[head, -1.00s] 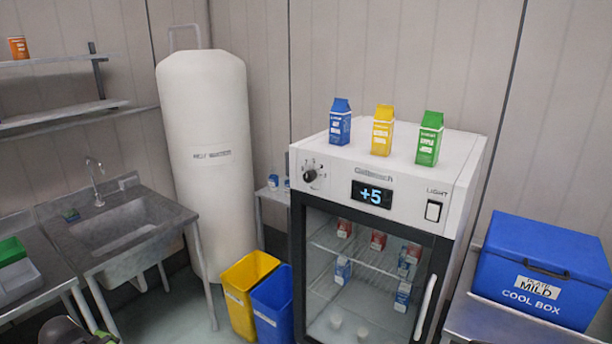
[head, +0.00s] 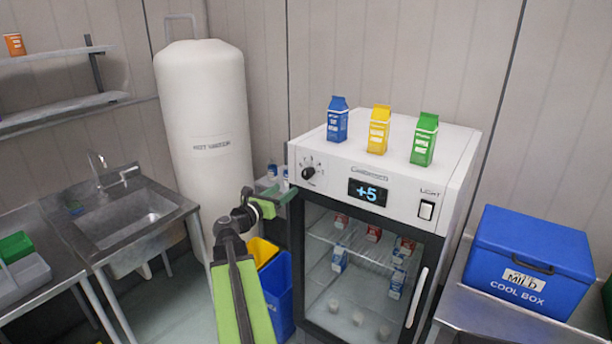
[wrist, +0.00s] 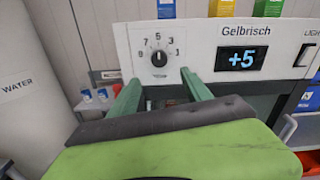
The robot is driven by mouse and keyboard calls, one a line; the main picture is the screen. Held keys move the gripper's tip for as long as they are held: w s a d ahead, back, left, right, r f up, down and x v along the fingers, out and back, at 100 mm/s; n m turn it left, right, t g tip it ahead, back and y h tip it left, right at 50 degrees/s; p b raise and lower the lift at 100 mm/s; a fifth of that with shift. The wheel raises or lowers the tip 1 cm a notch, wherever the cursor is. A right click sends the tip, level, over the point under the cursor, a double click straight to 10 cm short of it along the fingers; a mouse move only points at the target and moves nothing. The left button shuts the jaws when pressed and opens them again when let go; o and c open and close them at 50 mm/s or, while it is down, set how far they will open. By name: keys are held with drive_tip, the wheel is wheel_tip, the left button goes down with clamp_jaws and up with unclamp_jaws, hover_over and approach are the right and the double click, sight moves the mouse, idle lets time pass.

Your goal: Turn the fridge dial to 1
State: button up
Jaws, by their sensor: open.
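The fridge dial (head: 308,173) is a round black knob on the left of the white fridge's front panel. In the wrist view the dial (wrist: 159,58) has odd numbers around it, with 5 at the top and 1 at the lower right. Its mark appears to point up, near 5. My gripper (head: 280,199) is in front of the fridge's left side, below and left of the dial. In the wrist view the green fingers of my gripper (wrist: 160,77) are apart and empty, with their tips just below the dial, one to each side. No contact shows.
The display (head: 367,192) reads +5, with a light switch (head: 426,210) to its right. Blue, yellow and green cartons stand on the fridge top. A white water tank (head: 205,130) and bins stand left; a blue cool box (head: 530,262) is right.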

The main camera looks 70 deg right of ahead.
sight(305, 176)
drive_tip(key=x, duration=1.4)
drive_tip(key=shift+w, duration=0.1)
clamp_jaws()
